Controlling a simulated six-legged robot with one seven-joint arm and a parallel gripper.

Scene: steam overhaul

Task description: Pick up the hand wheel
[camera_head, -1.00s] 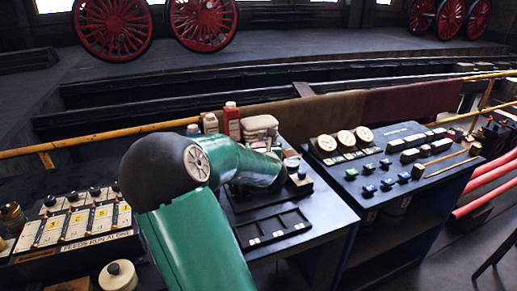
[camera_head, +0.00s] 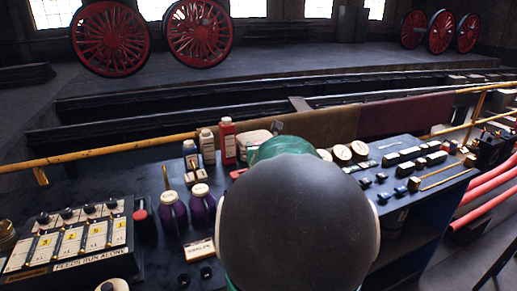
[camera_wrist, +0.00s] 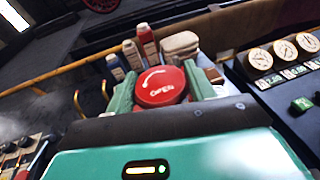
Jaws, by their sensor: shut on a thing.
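The hand wheel (camera_wrist: 161,87), a red disc with a white curved arrow and the word OPEN, sits between the two green fingers of my gripper (camera_wrist: 160,90) in the wrist view. A finger presses against each side, so my gripper is shut on it. Its underside is hidden.
A red bottle (camera_head: 228,143), a white bottle (camera_head: 207,148) and a folded beige cloth (camera_head: 253,139) stand along the bench's back. Purple bottles (camera_head: 202,207) stand nearer. A labelled switch box (camera_head: 72,245) is at left, and a console with round gauges (camera_head: 342,153) at right.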

